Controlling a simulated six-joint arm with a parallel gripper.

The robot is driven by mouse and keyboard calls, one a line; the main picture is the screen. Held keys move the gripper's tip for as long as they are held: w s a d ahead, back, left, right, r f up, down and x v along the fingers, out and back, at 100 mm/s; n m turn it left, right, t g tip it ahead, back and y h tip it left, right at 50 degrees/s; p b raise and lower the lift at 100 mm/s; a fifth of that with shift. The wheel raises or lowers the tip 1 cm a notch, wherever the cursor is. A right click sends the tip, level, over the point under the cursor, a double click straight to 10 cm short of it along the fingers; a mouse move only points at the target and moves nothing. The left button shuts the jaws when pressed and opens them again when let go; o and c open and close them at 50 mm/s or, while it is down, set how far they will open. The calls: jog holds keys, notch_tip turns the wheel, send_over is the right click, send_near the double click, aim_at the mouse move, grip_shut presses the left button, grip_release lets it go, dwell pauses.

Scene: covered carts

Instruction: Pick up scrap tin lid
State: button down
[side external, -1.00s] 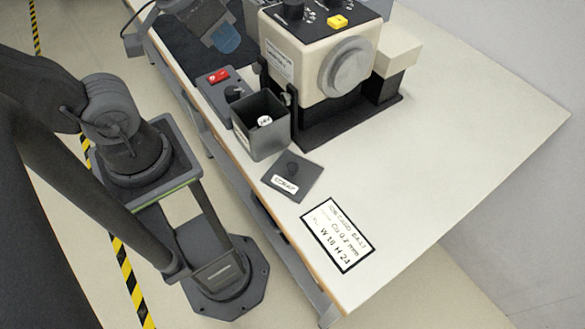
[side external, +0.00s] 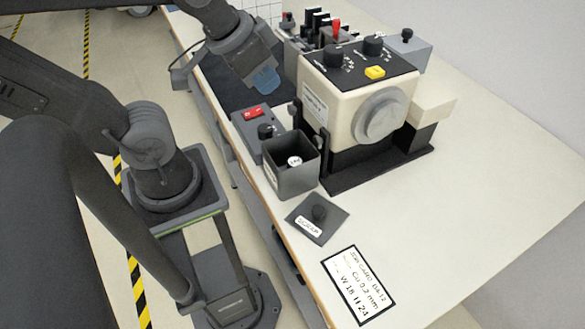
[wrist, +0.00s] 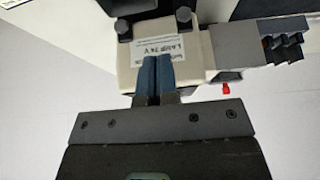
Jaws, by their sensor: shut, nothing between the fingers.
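The scrap tin lid (side external: 330,228) is a dark grey square plate with a round black knob and a white label. It lies flat on the bench near the front edge. The open grey scrap tin (side external: 288,182) stands just behind it, with a small pale item inside. My gripper (side external: 266,80) is farther back, above the dark mat and well apart from the lid. Its blue fingers are together and empty, as the wrist view also shows (wrist: 157,76). The lid does not show in the wrist view.
A cream machine (side external: 325,98) with black knobs and a yellow button stands behind the tin. A small switch box (side external: 252,124) with a red switch is left of it. A job card (side external: 358,285) lies in front of the lid. The right side of the bench is clear.

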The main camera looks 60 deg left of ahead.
dwell(0.3)
jog(key=c, duration=0.9)
grip_release()
jog(key=m+g, duration=0.6)
jog(key=m, duration=1.2)
send_over(318, 209)
notch_tip(318, 209, down, 6)
jog(key=r, duration=0.1)
notch_tip(318, 209, down, 14)
jog(key=shift+r, duration=0.1)
